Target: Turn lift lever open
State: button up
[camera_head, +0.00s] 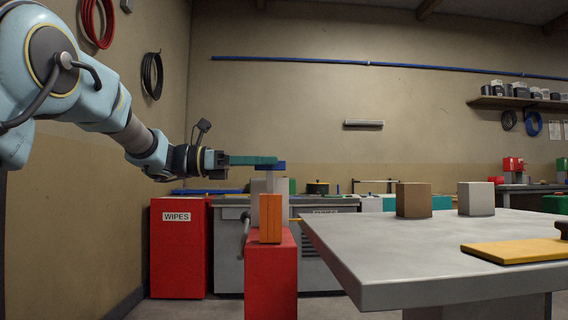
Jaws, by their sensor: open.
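A flat teal bar (250,160) that looks like the lift lever lies level, pointing left. Its right end meets a small blue piece (280,166) above a pale grey block (258,185). My gripper (224,160) comes in from the left at the bar's left end, with its jaws open. The jaws are small and dark here, so I cannot tell whether they touch the bar or straddle it. An upright orange block (270,218) stands in front of the grey block, on a red pedestal (270,275), and hides its lower part.
A grey table (400,245) fills the right foreground, with a brown block (413,200), a light grey block (476,198) and a yellow board (515,250). A red wipes cabinet (180,250) stands below my arm. A grey workbench (335,205) is behind the pedestal.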

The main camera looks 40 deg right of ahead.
jog(key=shift+x, duration=2.25)
grip_shut()
